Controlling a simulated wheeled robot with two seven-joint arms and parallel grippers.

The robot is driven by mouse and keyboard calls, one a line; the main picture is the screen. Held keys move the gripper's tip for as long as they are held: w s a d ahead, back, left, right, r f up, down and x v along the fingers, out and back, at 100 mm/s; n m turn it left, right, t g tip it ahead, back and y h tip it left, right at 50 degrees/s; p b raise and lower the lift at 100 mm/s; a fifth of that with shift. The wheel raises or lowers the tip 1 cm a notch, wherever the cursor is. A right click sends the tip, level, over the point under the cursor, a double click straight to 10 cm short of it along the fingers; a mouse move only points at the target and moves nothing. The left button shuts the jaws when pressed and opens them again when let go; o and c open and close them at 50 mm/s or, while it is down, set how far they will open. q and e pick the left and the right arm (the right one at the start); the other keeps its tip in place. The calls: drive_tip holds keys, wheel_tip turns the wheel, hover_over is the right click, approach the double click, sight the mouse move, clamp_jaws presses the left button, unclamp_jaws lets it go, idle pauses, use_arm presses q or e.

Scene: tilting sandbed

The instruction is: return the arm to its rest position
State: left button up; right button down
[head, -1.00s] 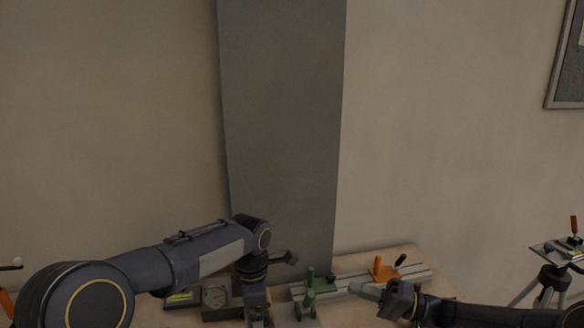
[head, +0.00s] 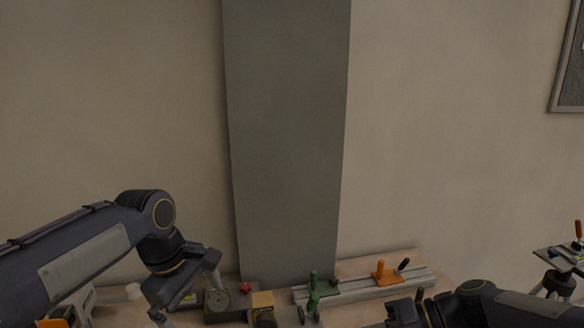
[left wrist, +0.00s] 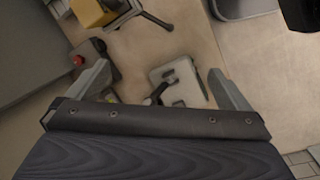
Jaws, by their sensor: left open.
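My left arm (head: 70,265) comes in from the left, and its gripper (head: 187,294) points down over the left part of the bench. In the left wrist view the two fingers of this gripper (left wrist: 158,78) stand wide apart with nothing held between them. A white object with a dark part (left wrist: 180,85) lies below, beyond the fingers. My right gripper (head: 404,312) is at the bottom edge, partly cut off. I cannot tell whether its jaws are apart.
The bench holds a grey gauge box (head: 222,313) with a red knob (head: 245,287), a yellow block (head: 262,301), a green clamp (head: 313,290) and an orange clamp (head: 385,273) on a metal rail (head: 345,290). A tall grey panel (head: 285,140) stands behind. A tripod table (head: 560,257) is far right.

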use_arm(q)
drive_tip(key=s+a+f+m+t, duration=0.1)
drive_tip(key=s+f+m, duration=0.3)
drive_tip(key=s, duration=0.6)
drive_tip(key=s+a+f+m+t+h, duration=0.1)
drive_tip(key=s+f+m, duration=0.4)
drive_tip(key=s, duration=0.5)
drive_tip(key=a+m+t, duration=0.1)
drive_tip(key=m+t, duration=0.1)
drive_tip(key=shift+s+m+h, duration=0.15)
drive_tip(key=shift+m+h, duration=0.15)
drive_tip(key=shift+m, duration=0.1)
use_arm(e)
drive_tip(key=s+d+f+m+t+h, duration=0.1)
drive_tip(key=s+d+h, duration=0.3)
drive_tip(key=s, duration=0.5)
drive_tip(key=s+d+f+m+t+h, duration=0.2)
drive_tip(key=s+h, duration=0.3)
drive_tip(key=s, duration=0.4)
drive_tip(key=shift+s+d+f+t, duration=0.2)
drive_tip(key=shift+d+t, duration=0.4)
drive_tip(key=shift+d, duration=0.3)
